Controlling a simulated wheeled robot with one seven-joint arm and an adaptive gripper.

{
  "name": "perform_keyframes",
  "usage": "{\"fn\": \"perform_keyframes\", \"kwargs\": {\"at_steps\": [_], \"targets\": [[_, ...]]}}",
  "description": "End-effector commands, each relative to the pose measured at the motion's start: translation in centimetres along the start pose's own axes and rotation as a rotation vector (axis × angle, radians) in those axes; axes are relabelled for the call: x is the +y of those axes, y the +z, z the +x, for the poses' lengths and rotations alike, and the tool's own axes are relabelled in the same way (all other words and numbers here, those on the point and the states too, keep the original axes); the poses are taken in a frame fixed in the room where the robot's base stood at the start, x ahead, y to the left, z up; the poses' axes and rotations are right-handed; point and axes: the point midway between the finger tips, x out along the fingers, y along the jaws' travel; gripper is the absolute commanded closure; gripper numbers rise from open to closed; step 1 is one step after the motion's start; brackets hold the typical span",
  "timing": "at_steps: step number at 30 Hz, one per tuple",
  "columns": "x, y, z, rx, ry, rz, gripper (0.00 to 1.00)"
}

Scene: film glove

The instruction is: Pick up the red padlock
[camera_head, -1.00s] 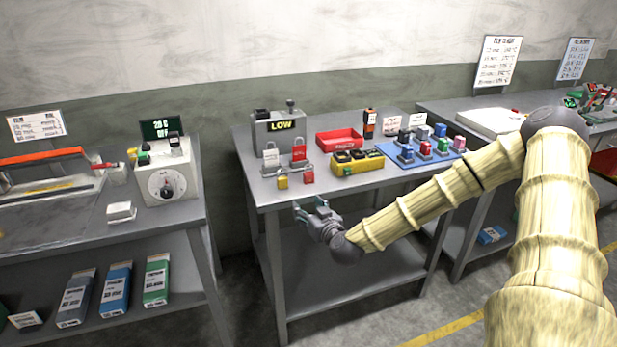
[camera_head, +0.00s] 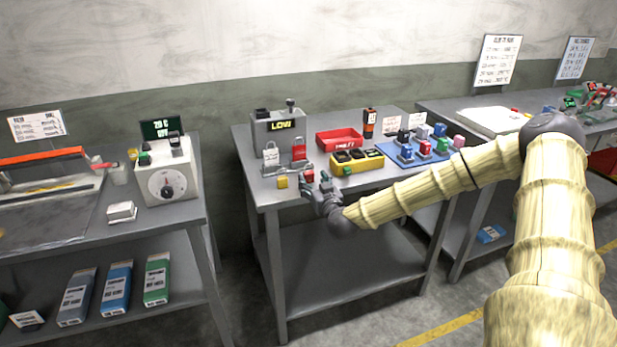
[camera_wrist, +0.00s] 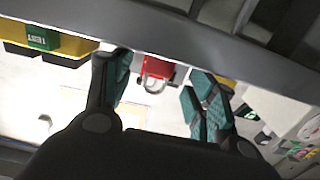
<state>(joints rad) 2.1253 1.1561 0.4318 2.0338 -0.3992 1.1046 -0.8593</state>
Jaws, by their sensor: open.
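The red padlock (camera_head: 308,175) stands near the front edge of the middle table, beside a yellow padlock (camera_head: 282,182). My gripper (camera_head: 314,184) is open at the table's front edge, close in front of the red padlock, and partly covers it in the head view. In the wrist view, the red padlock (camera_wrist: 154,74) with its grey shackle appears between the two open fingers of my gripper (camera_wrist: 162,72), with gaps on both sides. No contact shows. How deep the padlock sits between the fingers I cannot tell.
Behind stand a grey LOW box (camera_head: 281,127) and a rack with a white and another red padlock (camera_head: 299,150). A yellow case (camera_head: 357,161) is close to the right, with a red tray (camera_head: 339,138) behind. A blue mat (camera_head: 425,155) lies further right.

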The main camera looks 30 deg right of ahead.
Motion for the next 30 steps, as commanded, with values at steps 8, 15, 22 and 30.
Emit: {"fn": "perform_keyframes", "kwargs": {"at_steps": [8, 15, 22, 30], "targets": [[0.1, -0.2, 2.7, -0.001, 0.001, 0.0, 0.43], [0.1, -0.2, 4.7, 0.0, 0.0, -0.001, 0.43], [0.1, -0.2, 4.8, 0.0, -0.001, 0.0, 0.43], [0.1, -0.2, 4.8, 0.0, -0.001, 0.0, 0.83]]}}
